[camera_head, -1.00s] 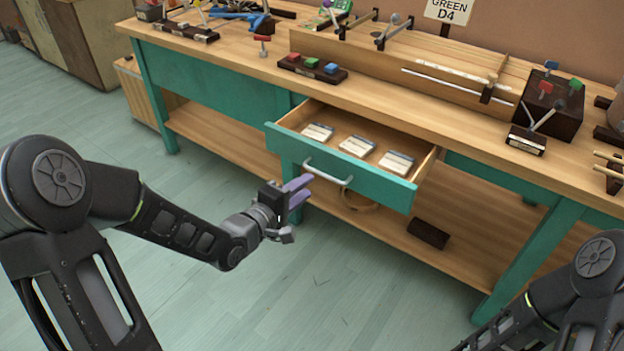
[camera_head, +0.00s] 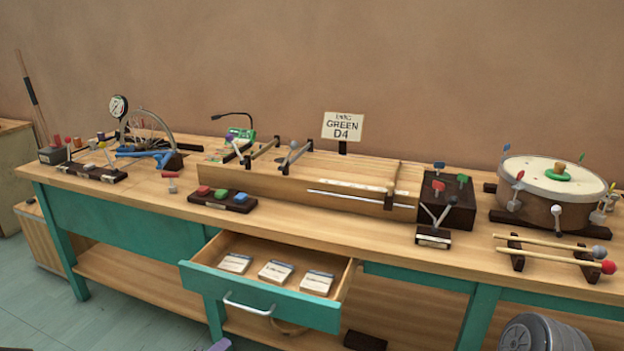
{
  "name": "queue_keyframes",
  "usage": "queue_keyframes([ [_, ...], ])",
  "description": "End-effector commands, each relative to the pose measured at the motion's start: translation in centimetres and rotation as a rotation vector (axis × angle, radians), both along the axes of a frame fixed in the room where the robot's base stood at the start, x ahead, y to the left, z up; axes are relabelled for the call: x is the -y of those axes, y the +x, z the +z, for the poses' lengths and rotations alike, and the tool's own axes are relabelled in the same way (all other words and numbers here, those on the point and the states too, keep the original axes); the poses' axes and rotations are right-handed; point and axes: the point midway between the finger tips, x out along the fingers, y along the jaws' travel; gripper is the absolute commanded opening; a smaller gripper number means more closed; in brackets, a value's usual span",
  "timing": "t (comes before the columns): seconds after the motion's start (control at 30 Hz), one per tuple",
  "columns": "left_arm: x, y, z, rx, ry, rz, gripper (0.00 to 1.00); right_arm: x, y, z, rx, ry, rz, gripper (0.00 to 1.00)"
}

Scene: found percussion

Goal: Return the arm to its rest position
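Only a purple fingertip of my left gripper (camera_head: 219,345) shows at the bottom edge, below the open drawer (camera_head: 322,318). The rest of that gripper and arm is out of the picture, so its opening is hidden. The drawer stands pulled out of the teal bench, with several white-labelled blocks or cards lying inside. Its metal handle (camera_head: 248,307) is clear of the visible fingertip. My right gripper is out of view.
The wooden bench top (camera_head: 375,232) carries a long wooden box (camera_head: 270,192), a drum (camera_head: 550,212), mallets on a rack (camera_head: 545,250), a tray of coloured buttons (camera_head: 222,199) and a GREEN D4 sign (camera_head: 343,126). The open drawer juts out from the bench front.

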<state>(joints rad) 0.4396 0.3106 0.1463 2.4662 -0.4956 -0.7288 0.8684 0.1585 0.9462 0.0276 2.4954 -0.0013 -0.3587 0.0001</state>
Motion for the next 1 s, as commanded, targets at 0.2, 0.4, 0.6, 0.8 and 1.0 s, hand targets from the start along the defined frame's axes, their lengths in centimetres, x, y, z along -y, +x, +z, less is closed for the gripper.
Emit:
queue_keyframes([
  [0.2,4.7,-8.7,-14.5,-0.363,0.317,-0.304,0.30,0.0,0.0,0.0,0.000,0.000,0.000,0.55],
  [0.4,9.4,-17.7,-21.7,-0.591,0.380,-0.563,0.30,0.0,0.0,0.0,0.000,0.000,0.000,0.55],
  [0.6,13.1,-25.5,-25.7,-0.757,0.353,-0.706,0.30,0.0,0.0,0.0,0.000,0.000,0.000,0.55],
  [0.8,13.9,-26.4,-20.6,-0.764,0.358,-0.737,0.30,0.0,0.0,5.4,0.001,0.000,0.000,0.55],
  [1.0,13.9,-26.4,-14.5,-0.762,0.357,-0.735,0.30,0.0,0.0,11.5,0.000,0.001,0.000,0.55],
])
